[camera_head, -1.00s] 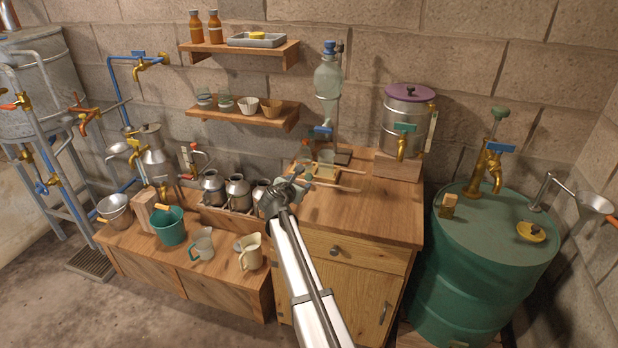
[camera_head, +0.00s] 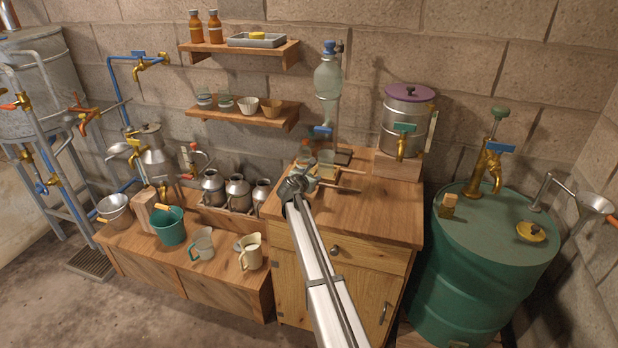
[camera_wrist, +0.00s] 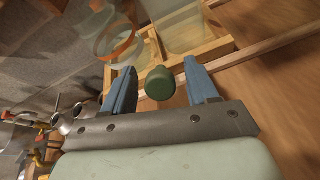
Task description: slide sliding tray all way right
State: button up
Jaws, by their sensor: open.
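The sliding tray is a light wooden frame on rails on the cabinet top, largely hidden by my gripper in the head view. In the wrist view its wooden edge (camera_wrist: 213,49) shows beyond my fingers, with a green knob (camera_wrist: 160,84) on the near side. My gripper (camera_wrist: 161,68) is open, its two blue fingers on either side of the knob with visible gaps. In the head view my gripper (camera_head: 300,180) is at the cabinet's left part, in front of the tray. Clear glass vessels (camera_head: 326,158) stand on the tray.
Wooden rails (camera_wrist: 273,45) run right from the tray. A glass separating funnel (camera_head: 328,80) hangs above. A metal tank with purple lid (camera_head: 409,95) stands on a block at the back right. The cabinet top (camera_head: 365,215) is clear at front right. Metal jugs (camera_head: 238,190) stand left.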

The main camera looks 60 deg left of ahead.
jog(key=shift+c, duration=0.4)
grip_shut()
